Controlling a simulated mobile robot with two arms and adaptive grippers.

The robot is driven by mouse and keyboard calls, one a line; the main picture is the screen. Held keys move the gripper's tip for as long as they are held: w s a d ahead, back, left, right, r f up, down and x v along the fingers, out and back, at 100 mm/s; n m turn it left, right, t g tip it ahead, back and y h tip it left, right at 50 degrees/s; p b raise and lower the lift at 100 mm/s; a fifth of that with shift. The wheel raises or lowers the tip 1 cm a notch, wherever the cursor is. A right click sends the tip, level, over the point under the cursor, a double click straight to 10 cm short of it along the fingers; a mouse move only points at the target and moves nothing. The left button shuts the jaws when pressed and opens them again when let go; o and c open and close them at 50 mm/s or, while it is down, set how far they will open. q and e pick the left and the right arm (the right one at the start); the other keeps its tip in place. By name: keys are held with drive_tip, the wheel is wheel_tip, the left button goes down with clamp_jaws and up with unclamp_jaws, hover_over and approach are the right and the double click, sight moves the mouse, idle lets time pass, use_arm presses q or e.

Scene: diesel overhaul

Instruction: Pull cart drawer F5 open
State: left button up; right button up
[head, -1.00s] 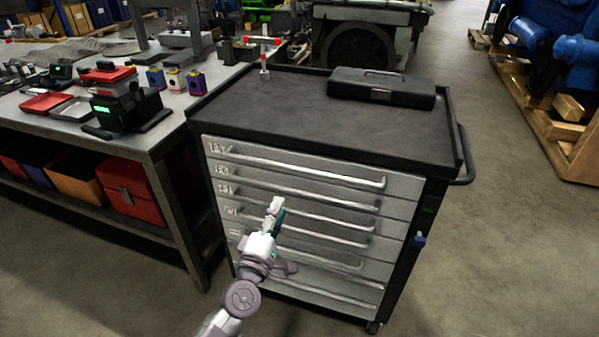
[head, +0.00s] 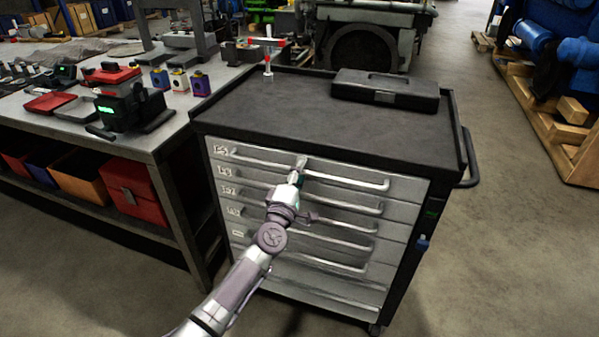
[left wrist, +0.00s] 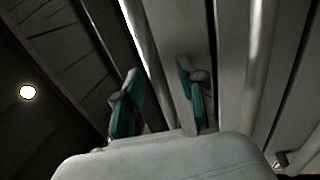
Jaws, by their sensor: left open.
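The grey tool cart (head: 330,115) has a stack of pale drawers with long bar handles. The small labels at their left ends are blurred; the top one looks like F5. The top drawer's handle (head: 350,180) runs across its front, and the drawer looks shut. My left gripper (head: 299,168) is in front of the top drawer, its tips overlapping the handle in the head view. In the left wrist view, its teal-padded fingers (left wrist: 162,98) are apart, and a pale bar (left wrist: 146,45) runs between them. I cannot tell whether they touch it. My right gripper is out of view.
A black case (head: 385,90) and a small red-topped tool (head: 267,62) stand on the cart top. A workbench (head: 150,150) with trays and bins is close on the left. A side handle (head: 470,160) sticks out at the cart's right.

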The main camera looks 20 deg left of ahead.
use_arm(q)
clamp_jaws()
idle(0.4)
